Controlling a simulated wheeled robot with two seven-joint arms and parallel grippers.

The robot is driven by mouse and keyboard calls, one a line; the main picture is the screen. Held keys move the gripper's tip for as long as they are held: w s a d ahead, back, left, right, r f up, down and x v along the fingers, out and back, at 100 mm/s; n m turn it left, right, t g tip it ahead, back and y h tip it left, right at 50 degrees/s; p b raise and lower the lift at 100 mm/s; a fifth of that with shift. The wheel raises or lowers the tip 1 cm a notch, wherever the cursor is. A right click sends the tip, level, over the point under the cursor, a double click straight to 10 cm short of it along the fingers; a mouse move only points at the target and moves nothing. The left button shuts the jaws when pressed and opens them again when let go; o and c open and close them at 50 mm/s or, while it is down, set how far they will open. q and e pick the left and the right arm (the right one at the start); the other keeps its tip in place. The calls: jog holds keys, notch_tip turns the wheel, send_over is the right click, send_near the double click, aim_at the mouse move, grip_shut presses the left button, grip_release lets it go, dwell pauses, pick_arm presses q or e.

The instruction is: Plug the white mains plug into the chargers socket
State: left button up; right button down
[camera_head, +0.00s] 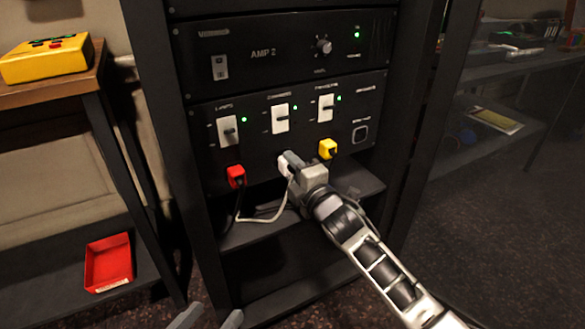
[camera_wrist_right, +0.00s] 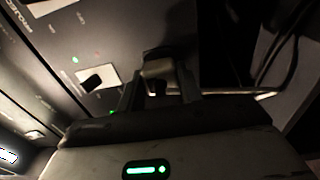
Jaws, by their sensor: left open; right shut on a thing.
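The white mains plug (camera_head: 285,167) is at the lower part of the rack's power panel (camera_head: 205,155), below the middle switch (camera_head: 280,118). My right gripper (camera_head: 291,163) is shut on it; the plug also shows between the fingers in the right wrist view (camera_wrist_right: 157,70). The chargers socket is hidden behind plug and gripper, and I cannot tell whether the plug is in it or just in front. A white cord (camera_head: 262,219) hangs from the plug in a loop. My left gripper (camera_head: 208,317) is open and empty at the bottom edge, low in front of the rack.
A red plug (camera_head: 236,176) sits in the panel left of the white one, and a yellow plug (camera_head: 327,149) right of it. Three switches show green lights. A shelf (camera_head: 345,190) lies below the panel. A side table (camera_head: 60,97) with a yellow box stands left.

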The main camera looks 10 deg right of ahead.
pick_arm(q)
jog(key=shift+r+p, duration=0.35)
jog(key=shift+r, duration=0.2)
dwell(0.8)
jog(key=shift+f, duration=0.2)
pick_arm(e)
jog(key=shift+w, duration=0.1)
pick_arm(q)
jog(key=shift+f+b, duration=0.3)
jog(key=shift+b, duration=0.1)
pick_arm(e)
jog(key=shift+w+a, duration=0.25)
jog(key=shift+w, duration=0.25)
pick_arm(q)
jog(key=shift+r, duration=0.1)
pick_arm(e)
jog(key=c, duration=0.9)
grip_release()
jog(key=shift+o, duration=0.2)
jog(key=shift+s, duration=0.1)
